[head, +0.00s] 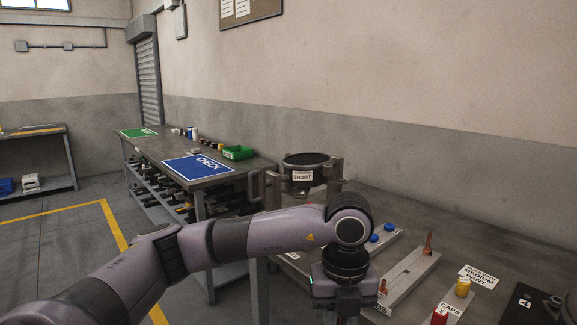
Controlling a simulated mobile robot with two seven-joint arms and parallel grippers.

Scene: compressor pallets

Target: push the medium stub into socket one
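A grey rack (407,275) holds two upright copper-coloured stubs, a taller one (428,242) at its far end and a shorter one (383,287) near my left wrist. I cannot tell which is the medium stub. A black round compressor (305,160) with a "SHORT" label stands at the back of the bench; I cannot make out socket one. My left arm comes in from the left, and its wrist and gripper body (341,295) point down just left of the rack. Its fingertips are below the frame. My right gripper is not in view.
Blue caps (389,228) sit on another strip. A black plate marked "4" (525,302) is at right. A bench with a blue "CHECK" mat (197,167) stands at left.

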